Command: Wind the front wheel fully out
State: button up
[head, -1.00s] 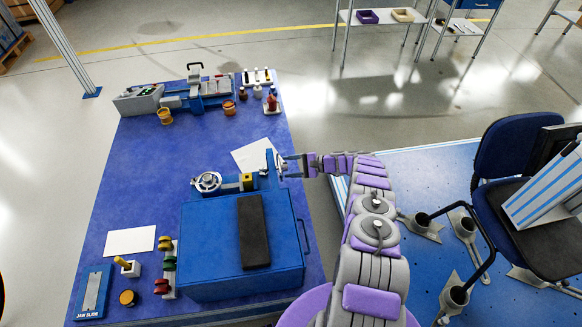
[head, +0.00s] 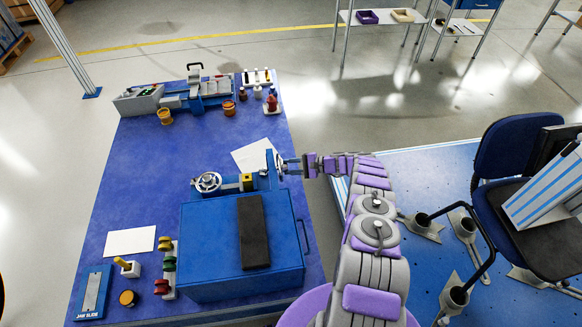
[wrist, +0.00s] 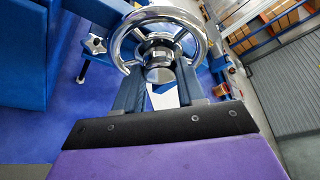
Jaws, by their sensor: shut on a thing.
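The handwheel at my gripper shows edge-on in the head view (head: 277,164), at the right end of the blue fixture's upper side. Another silver handwheel (head: 207,182) sits further left on the fixture.
The blue box-shaped fixture (head: 215,250) bears a black pad (head: 253,230). White paper (head: 250,154) lies behind my gripper. Small coloured knobs (head: 168,262) stand at the fixture's left. A second blue device (head: 210,88) stands at the table's far end. An office chair (head: 515,150) is at the right.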

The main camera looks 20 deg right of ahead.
jog(key=shift+s+a+f+n+t+y+b, duration=0.2)
jog(key=shift+n+t+b, duration=0.35)
jog(key=shift+n, duration=0.55)
jog(key=shift+s+d+f+n+t+y+b, duration=0.1)
jog(key=shift+f+n+t+y+b, duration=0.3)
jog(key=shift+n, duration=0.7)
jog(key=shift+r, duration=0.2)
jog(key=o, duration=0.8)
jog(key=shift+c, duration=0.2)
jog(key=o, duration=0.3)
jog(key=shift+w+r, duration=0.1)
